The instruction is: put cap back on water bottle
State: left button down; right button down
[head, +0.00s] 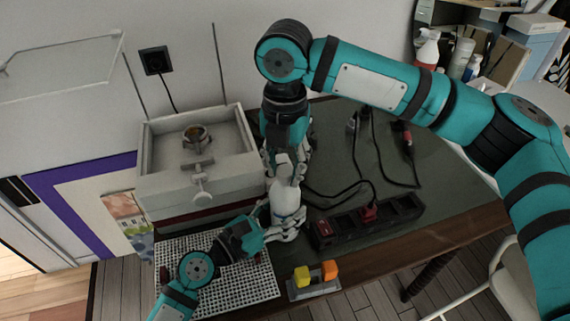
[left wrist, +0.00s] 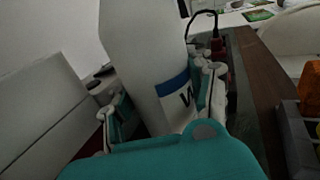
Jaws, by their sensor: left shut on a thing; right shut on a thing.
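The white water bottle (head: 286,198) stands upright near the middle of the table, and its blue band and a dark letter show in the left wrist view (left wrist: 150,70). My left gripper (head: 282,221) is shut on the lower part of the bottle, with one finger on each side. My right gripper (head: 284,172) points down from above, right at the bottle's top, and is shut on the cap. The cap itself is mostly hidden by the right fingers, so I cannot tell whether it touches the bottle's neck.
A grey box (head: 160,183) with a metal fitting on top stands left of the bottle. A power strip (head: 345,228) with cables lies to the right. A white perforated mat (head: 262,288) is at the front left. A small tray (head: 313,290) holds yellow and orange blocks.

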jog(key=m, duration=0.7)
jog(key=shift+m, duration=0.4)
jog(key=m, duration=1.7)
jog(key=c, duration=0.9)
grip_release()
jog(key=shift+o, duration=0.2)
notch_tip(320, 180, up, 12)
